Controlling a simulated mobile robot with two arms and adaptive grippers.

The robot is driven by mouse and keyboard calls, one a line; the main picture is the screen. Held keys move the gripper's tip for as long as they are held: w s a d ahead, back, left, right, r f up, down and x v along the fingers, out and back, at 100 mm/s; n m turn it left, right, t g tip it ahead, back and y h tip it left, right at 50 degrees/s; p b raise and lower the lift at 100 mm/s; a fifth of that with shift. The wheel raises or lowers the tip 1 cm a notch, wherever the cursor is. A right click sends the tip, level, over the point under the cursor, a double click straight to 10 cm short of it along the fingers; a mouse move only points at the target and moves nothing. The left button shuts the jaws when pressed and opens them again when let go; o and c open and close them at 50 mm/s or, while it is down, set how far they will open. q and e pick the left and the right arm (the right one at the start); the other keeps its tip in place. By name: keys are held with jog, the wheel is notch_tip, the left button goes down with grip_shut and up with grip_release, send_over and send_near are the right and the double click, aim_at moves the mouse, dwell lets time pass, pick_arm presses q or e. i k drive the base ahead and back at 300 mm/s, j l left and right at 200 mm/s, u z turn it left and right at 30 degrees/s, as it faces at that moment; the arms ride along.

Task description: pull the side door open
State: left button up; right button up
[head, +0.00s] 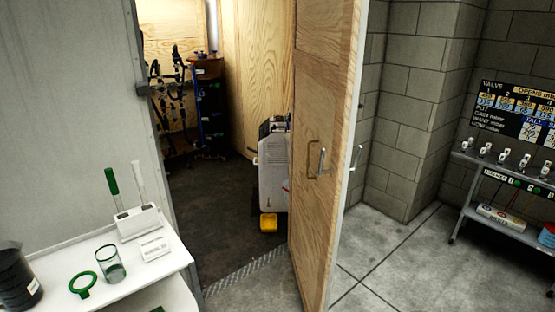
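The side door (324,110) is a tall light-wood panel in the middle of the head view. It stands ajar, swung out from the trailer, with a wide gap on its left showing the inside. A brass-coloured handle (311,160) and a grey metal handle (322,162) show on its wood face near the outer edge. Another metal handle (356,158) sticks out on the far side of the edge. The door's lower end runs out of the picture. Neither of my grippers is in view.
Inside are a dark floor (215,200), a white machine (272,170) with a yellow block (268,223), and a dark cabinet (211,110). A white shelf (140,270) with glassware is at left. Bare concrete (400,265) lies right of the door, before a metal cart (490,180).

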aim_at(328, 36)
jog(key=i+l+u, duration=0.2)
jog(key=l, duration=0.25)
jog(key=i+l+u, duration=0.2)
jog(key=l, duration=0.25)
jog(key=l+u, duration=0.2)
jog(key=l, duration=0.3)
jog(key=l+u, duration=0.2)
jog(key=l, duration=0.3)
